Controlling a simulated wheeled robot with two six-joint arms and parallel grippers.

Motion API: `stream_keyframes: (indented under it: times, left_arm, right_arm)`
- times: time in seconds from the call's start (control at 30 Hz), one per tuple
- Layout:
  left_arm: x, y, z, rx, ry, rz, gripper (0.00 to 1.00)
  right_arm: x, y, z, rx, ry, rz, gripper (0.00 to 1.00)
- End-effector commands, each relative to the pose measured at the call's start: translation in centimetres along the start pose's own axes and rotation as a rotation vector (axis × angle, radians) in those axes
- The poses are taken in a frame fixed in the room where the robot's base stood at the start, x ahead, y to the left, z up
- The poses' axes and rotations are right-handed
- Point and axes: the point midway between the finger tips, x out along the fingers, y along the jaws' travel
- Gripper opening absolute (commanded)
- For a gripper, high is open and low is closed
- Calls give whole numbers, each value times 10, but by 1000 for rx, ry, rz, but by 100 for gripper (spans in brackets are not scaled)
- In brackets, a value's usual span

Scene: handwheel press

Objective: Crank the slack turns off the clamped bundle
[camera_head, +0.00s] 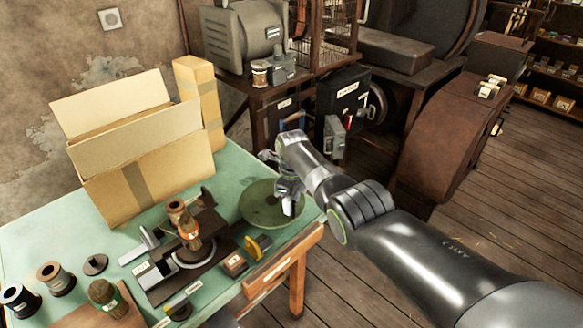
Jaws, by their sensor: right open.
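A small dark press (205,230) stands on the green table, with a graduated arc at its base. A brown and orange wrapped piece (189,234), perhaps the bundle, stands upright at the press; how it is clamped is too small to tell. My right gripper (287,200) is open and points down over the right end of the table, beside and partly over a flat round green disc (258,207). It is to the right of the press and apart from it. No handwheel can be clearly made out. My left gripper is not in view.
An open cardboard box (140,165) and a tall carton (198,95) stand at the back of the table (235,165). Dark spools (55,278), a green-wrapped piece (107,297) and a yellow-handled tool (258,246) lie around the press. A cluttered bench stands behind.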

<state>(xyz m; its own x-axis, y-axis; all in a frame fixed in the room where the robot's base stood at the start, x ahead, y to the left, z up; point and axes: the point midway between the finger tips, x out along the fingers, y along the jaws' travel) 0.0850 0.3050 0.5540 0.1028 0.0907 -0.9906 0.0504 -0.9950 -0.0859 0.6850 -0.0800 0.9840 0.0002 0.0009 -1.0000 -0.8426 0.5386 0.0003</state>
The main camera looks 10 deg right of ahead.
Motion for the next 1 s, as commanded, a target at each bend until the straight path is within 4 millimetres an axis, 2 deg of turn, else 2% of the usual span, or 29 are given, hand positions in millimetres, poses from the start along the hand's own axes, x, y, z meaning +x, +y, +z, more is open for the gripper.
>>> stream_keyframes:
  times: [0.03,0.2,0.37,0.7,0.83,1.0]
  left_arm:
    - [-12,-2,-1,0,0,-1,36]
    - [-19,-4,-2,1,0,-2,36]
    - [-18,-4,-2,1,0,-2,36]
    - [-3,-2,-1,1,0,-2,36]
    - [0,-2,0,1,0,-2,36]
    - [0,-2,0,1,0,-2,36]
  right_arm:
    - [-15,0,0,1,-2,-1,42]
    - [-40,0,0,1,-3,-2,42]
    - [-66,0,0,0,-2,-2,42]
    - [-133,0,1,-1,-2,-3,42]
    - [-147,0,1,0,-1,-1,42]
    - [-154,0,1,-1,0,0,42]
